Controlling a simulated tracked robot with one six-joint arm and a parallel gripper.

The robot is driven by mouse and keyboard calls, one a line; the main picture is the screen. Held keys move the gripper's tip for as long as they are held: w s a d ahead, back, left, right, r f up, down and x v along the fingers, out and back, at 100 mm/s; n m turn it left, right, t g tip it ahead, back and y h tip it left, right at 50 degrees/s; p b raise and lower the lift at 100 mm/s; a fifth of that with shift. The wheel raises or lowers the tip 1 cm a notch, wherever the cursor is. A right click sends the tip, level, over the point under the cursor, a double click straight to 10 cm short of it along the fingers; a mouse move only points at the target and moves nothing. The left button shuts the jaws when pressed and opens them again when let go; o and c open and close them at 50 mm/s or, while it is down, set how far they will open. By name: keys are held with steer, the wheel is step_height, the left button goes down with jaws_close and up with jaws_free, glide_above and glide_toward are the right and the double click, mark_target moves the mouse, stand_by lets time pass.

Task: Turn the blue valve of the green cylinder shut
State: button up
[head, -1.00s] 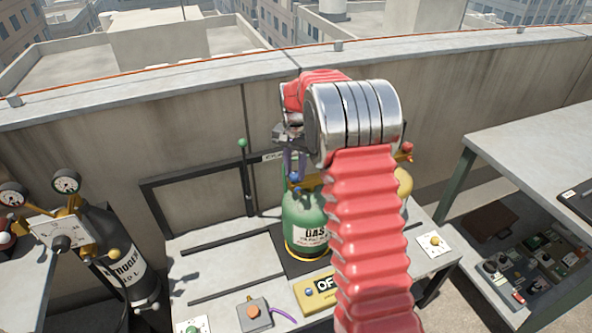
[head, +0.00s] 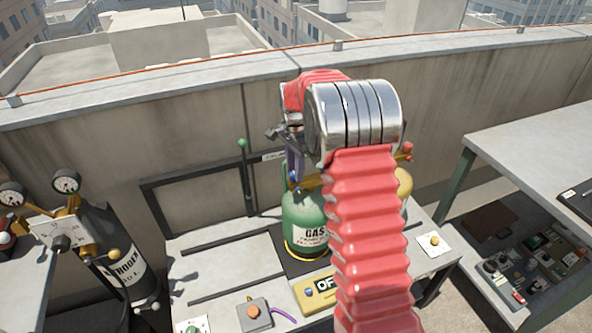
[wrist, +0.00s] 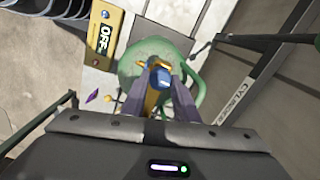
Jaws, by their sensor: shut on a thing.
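The green cylinder (head: 303,222), labelled GAS, stands on the bench, partly hidden behind my red arm in the head view. In the wrist view I look down on the cylinder's green top (wrist: 135,62). The blue valve (wrist: 164,78) sits on its brass fitting between the two purple-grey fingers of my gripper (wrist: 164,88). My gripper is shut on the blue valve. In the head view the gripper (head: 295,178) points down at the cylinder top, and a bit of blue shows at its tip.
A yellow box marked OFF (head: 316,292) lies in front of the cylinder. A grey box with an orange button (head: 254,313) is left of it. A dark cylinder with gauges (head: 118,245) stands at left. A concrete wall (head: 200,140) runs behind.

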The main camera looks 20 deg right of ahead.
steer(key=shift+w+r, duration=0.1)
steer(key=o, duration=1.1)
steer(key=shift+c, duration=0.2)
step_height(320, 180, up, 14)
steer(key=shift+f, duration=0.2)
